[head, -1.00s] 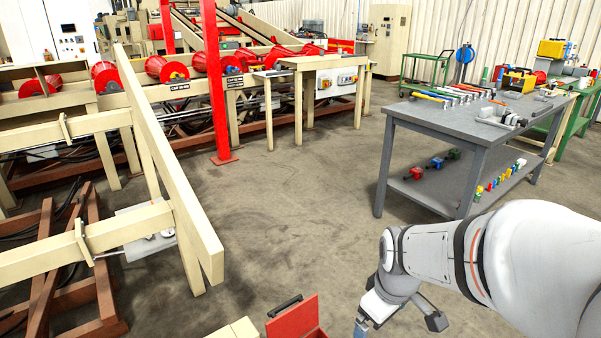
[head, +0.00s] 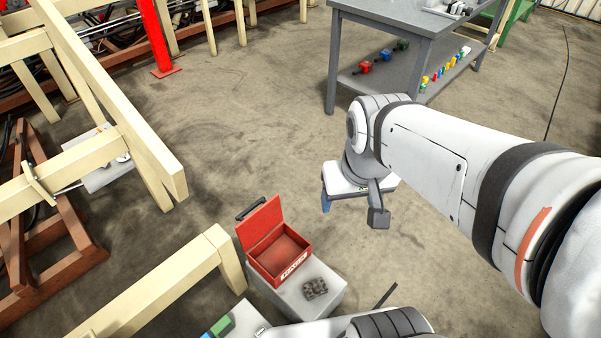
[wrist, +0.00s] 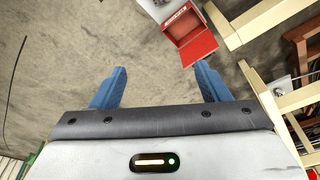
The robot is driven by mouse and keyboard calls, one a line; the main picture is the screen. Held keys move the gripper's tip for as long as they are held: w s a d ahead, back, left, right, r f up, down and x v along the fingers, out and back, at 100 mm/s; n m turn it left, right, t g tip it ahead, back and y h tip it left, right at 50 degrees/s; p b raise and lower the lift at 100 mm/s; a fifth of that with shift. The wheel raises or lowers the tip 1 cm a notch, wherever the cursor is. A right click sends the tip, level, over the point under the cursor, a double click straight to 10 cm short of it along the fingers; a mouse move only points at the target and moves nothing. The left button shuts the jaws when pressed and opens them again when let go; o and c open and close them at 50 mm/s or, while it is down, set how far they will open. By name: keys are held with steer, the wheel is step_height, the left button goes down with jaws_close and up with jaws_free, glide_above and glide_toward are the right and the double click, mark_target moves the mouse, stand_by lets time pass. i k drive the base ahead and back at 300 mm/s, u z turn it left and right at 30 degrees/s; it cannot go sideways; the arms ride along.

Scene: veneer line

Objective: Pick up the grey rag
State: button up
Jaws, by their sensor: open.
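A small dark grey, lumpy thing (head: 314,288), which looks like the grey rag, lies on top of a pale grey block (head: 328,300), just right of the open red toolbox. My gripper (head: 350,208) is above the floor, beyond and a little to the right of the toolbox in the head view, apart from the grey thing. In the wrist view my gripper (wrist: 158,84) shows two blue fingers spread wide with only bare floor between them. The rag is not clearly seen in the wrist view.
The red toolbox (head: 280,256) has its lid up; it also shows in the wrist view (wrist: 187,33). Cream beams (head: 165,290) stand to the left. A grey workbench (head: 390,40) stands at the back. The floor between is clear.

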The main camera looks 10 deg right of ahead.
mark_target(314, 289)
steer(key=z, duration=0.5)
steer(key=k, duration=1.65)
steer(key=u, duration=0.55)
steer(key=i, duration=1.65)
steer(key=z, duration=0.1)
